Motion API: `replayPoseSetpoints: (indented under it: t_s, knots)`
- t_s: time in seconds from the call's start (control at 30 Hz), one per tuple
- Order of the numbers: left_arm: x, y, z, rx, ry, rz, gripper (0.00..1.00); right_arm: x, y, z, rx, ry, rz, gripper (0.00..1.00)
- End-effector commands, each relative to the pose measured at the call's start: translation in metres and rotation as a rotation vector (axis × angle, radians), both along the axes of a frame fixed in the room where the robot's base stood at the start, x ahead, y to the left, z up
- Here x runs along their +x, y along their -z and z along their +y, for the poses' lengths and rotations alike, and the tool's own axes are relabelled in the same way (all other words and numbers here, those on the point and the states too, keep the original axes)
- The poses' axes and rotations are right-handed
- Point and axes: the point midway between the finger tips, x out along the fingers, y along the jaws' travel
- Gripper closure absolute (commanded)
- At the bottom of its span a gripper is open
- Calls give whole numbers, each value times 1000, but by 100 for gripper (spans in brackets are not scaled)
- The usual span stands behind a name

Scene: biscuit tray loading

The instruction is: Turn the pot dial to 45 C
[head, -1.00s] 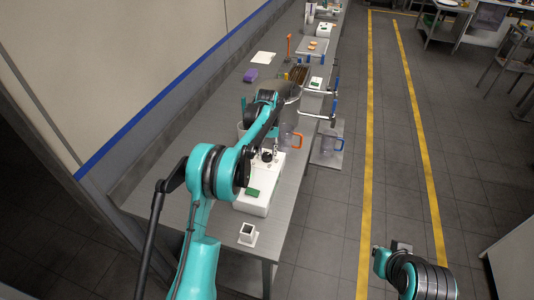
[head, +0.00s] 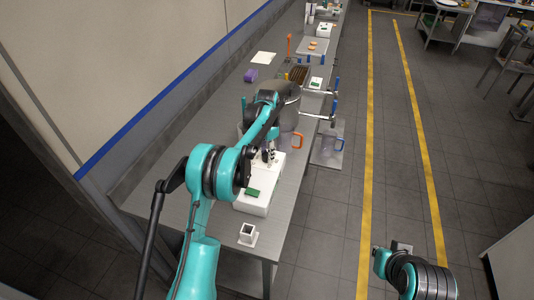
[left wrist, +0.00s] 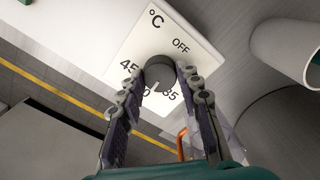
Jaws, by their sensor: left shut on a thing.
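The pot dial is a dark round knob (left wrist: 158,70) on a white plate (left wrist: 190,32) marked °C, OFF, 45, a partly hidden number and 85. A pale pointer line on the knob runs toward the lower edge, between the 45 and 85 marks, near the hidden number. My left gripper (left wrist: 160,76) is shut on the knob, one finger at each side. In the head view, my left gripper (head: 268,156) is at the far end of a white box (head: 258,203) and hides the dial. My right gripper (head: 402,247) shows only as a small grey part; its jaws are unclear.
A clear jug with an orange handle (head: 297,141) is close to my left gripper. A small white square holder (head: 248,234) sits at the table's near end. The aisle at right is clear.

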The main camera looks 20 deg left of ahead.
Motion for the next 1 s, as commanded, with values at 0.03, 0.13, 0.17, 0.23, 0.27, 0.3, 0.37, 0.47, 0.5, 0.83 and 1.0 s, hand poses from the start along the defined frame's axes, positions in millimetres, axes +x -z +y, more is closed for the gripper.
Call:
replayPoseSetpoints:
  t_s: [0.03, 0.13, 0.17, 0.23, 0.27, 0.3, 0.37, 0.47, 0.5, 0.83, 1.0]
  knots:
    - [0, 0, 0, 0, 44, -1, 95, 0, 0, 0, 0, 0, 0, 100]
    - [0, 0, 0, 0, 139, -1, 95, 0, 0, 0, 0, 0, 0, 100]
    - [0, 0, 0, 0, 168, -1, 95, 0, 0, 0, 0, 0, 0, 100]
    - [0, 0, 0, 0, 234, -1, 95, 0, 0, 0, 0, 0, 0, 100]
    - [0, 0, 0, 0, 263, -1, 95, 0, 0, 0, 0, 0, 0, 100]
    - [0, 0, 0, 0, 300, -1, 95, 0, 0, 0, 0, 0, 0, 100]
    - [0, 0, 0, 0, 358, -1, 95, 0, 0, 0, 0, 0, 0, 100]
    - [0, 0, 0, 0, 453, -1, 95, 0, 0, 0, 0, 0, 0, 100]
    - [0, 0, 0, 0, 490, -1, 95, 0, 0, 0, 0, 0, 0, 100]
    - [0, 0, 0, 0, 798, -1, 95, 0, 0, 0, 0, 0, 0, 100]
    - [0, 0, 0, 0, 933, -1, 95, 0, 0, 0, 0, 0, 0, 100]
